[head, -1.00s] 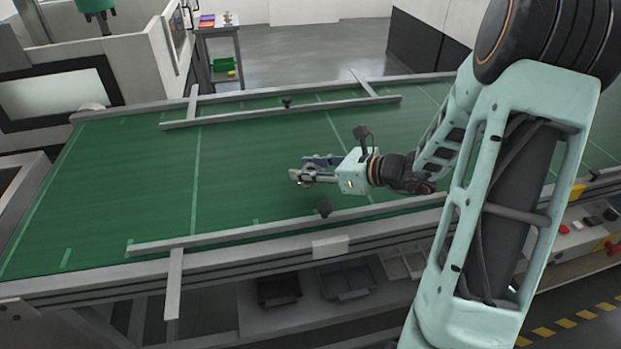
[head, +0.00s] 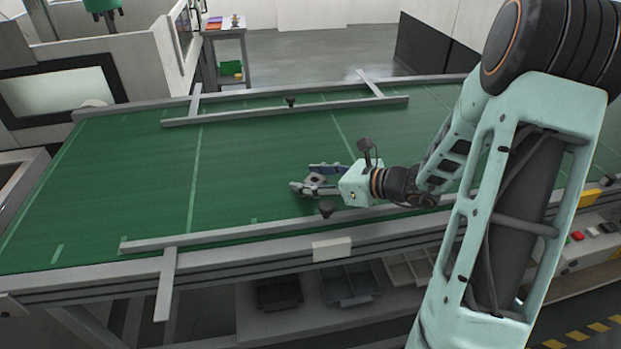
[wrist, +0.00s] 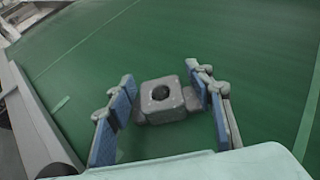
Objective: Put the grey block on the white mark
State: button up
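The grey block (wrist: 163,101), with a round dark hole in its top, is between the two blue-padded fingers of my gripper (wrist: 165,90) in the wrist view. The right finger overlaps its right edge and the left finger is very close to its left side. I cannot tell whether both pads press on it. In the head view the gripper (head: 313,180) is over the green belt, near the front rail, with the block small between its fingers. The block's height over the belt is unclear. I cannot make out a white mark on the belt.
The green conveyor belt (head: 130,185) has thin pale lines across it. A back rail (head: 270,113) runs along the far side. The belt to the left is clear.

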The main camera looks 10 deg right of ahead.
jog(key=shift+r, duration=0.1)
jog(key=shift+d+r, duration=0.1)
jog(key=shift+r, duration=0.1)
jog(key=v, duration=1.1)
jog(key=shift+s+d+r+p, duration=0.1)
jog(key=shift+s+d+p, duration=0.1)
jog(key=shift+s+p, duration=0.15)
